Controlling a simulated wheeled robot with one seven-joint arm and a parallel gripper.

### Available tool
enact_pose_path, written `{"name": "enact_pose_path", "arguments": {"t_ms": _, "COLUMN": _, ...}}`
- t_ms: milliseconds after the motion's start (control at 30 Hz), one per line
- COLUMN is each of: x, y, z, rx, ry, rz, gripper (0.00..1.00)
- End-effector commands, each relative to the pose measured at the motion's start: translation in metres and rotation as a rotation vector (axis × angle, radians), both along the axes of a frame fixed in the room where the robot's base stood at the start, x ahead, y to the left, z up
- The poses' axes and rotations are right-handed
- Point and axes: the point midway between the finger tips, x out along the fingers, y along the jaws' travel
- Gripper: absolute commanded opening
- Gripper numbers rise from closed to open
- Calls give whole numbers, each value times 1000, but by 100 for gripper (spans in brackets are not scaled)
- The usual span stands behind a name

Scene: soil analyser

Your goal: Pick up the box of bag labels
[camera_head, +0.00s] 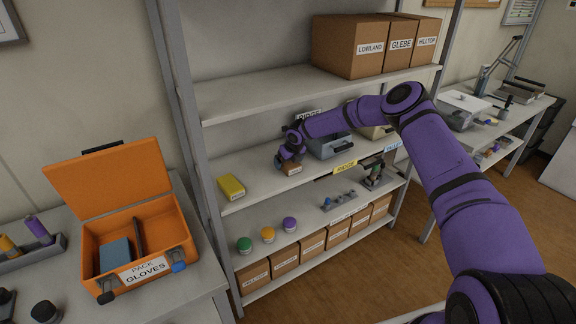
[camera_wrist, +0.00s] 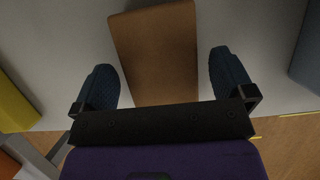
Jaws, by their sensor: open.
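A small brown box (camera_head: 291,168) sits on the middle shelf of the rack, with a pale label on its front; I cannot read the label. In the wrist view the brown box (camera_wrist: 157,55) lies between the two blue finger pads. My gripper (camera_wrist: 163,78) is open, with a finger on each side of the box and a visible gap to both sides. In the head view my gripper (camera_head: 290,153) is at the box from above and hides part of it.
A yellow box (camera_head: 231,187) stands to the left on the same shelf (camera_head: 252,193). A grey-blue case (camera_head: 328,145) stands close on the right. An open orange case (camera_head: 137,241) is on the left bench.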

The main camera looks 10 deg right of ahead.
Motion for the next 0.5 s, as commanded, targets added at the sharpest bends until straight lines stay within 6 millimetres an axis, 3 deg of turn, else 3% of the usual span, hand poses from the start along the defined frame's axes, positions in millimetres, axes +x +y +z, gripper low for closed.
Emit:
{"name": "enact_pose_path", "arguments": {"t_ms": 167, "x": 4, "y": 1, "z": -10, "rx": -1, "ry": 1, "rz": -1, "gripper": 100}}
{"name": "enact_pose_path", "arguments": {"t_ms": 500, "x": 4, "y": 1, "z": -11, "rx": -1, "ry": 0, "rz": 0, "gripper": 100}}
